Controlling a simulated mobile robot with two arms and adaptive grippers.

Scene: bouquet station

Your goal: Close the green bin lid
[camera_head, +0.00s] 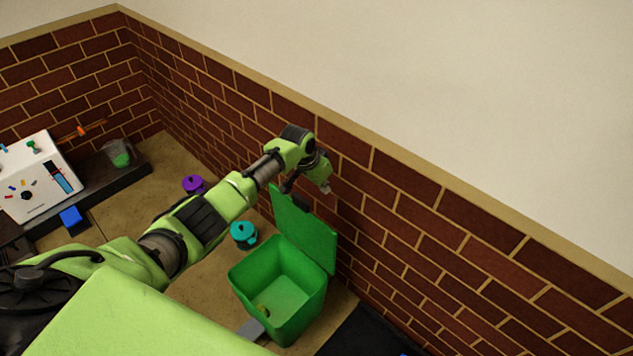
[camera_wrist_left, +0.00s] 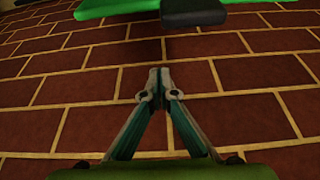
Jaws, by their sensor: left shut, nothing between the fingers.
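Inside the bin lies a small yellowish item. My left gripper (camera_head: 326,187) is above and behind the top edge of the lid, close to the wall. In the left wrist view, the gripper (camera_wrist_left: 160,72) is shut with nothing between its fingertips and faces the bricks. The lid (camera_wrist_left: 118,8) and its dark handle (camera_wrist_left: 192,12) show at the top of that view, apart from the fingertips. My right gripper is not in view.
The brick wall (camera_head: 440,240) is close behind the bin and lid. A teal lidded pot (camera_head: 243,235) stands just left of the bin, and a purple one (camera_head: 193,184) farther back.

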